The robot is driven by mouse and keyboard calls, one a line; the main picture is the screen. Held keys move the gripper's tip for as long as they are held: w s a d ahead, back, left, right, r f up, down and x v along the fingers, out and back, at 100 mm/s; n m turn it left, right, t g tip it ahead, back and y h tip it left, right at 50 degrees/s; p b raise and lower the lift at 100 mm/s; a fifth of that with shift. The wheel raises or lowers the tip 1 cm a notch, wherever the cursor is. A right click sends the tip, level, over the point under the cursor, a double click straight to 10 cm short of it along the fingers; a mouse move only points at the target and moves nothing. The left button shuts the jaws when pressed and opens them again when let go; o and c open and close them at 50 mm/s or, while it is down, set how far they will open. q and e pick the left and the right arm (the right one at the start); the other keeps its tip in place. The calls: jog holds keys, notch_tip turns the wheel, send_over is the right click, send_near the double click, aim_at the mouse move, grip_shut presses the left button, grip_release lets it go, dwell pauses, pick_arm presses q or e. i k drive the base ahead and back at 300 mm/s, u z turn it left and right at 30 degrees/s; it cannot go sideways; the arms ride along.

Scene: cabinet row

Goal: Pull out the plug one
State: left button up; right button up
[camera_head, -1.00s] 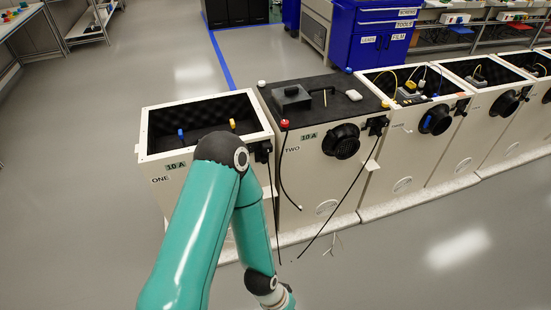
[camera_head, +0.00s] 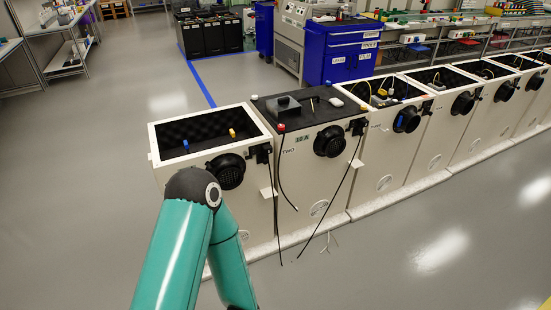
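Cabinet one (camera_head: 165,168) is the white, open-topped box at the left end of the row, lined with dark foam. A blue piece (camera_head: 186,146) and a yellow piece (camera_head: 232,133) stand inside it. On its front are a round black vent (camera_head: 226,171) and a small black fitting (camera_head: 263,153) near the right top corner. Which part is the plug is too small to tell. My teal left arm rises in front of cabinet one and covers part of its front, including its label. Its gripper is below the picture. My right gripper is out of view.
Cabinet two (camera_head: 300,165) stands beside it with a closed dark top, a red knob (camera_head: 281,128) and black cables hanging down its front. More open cabinets (camera_head: 385,155) continue right. Blue tool cabinets (camera_head: 345,52) stand behind. Grey floor is clear left and in front.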

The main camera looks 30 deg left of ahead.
aim_at(267, 149)
jog(key=u, duration=0.15)
jog(key=i, duration=0.9)
jog(key=z, duration=0.05)
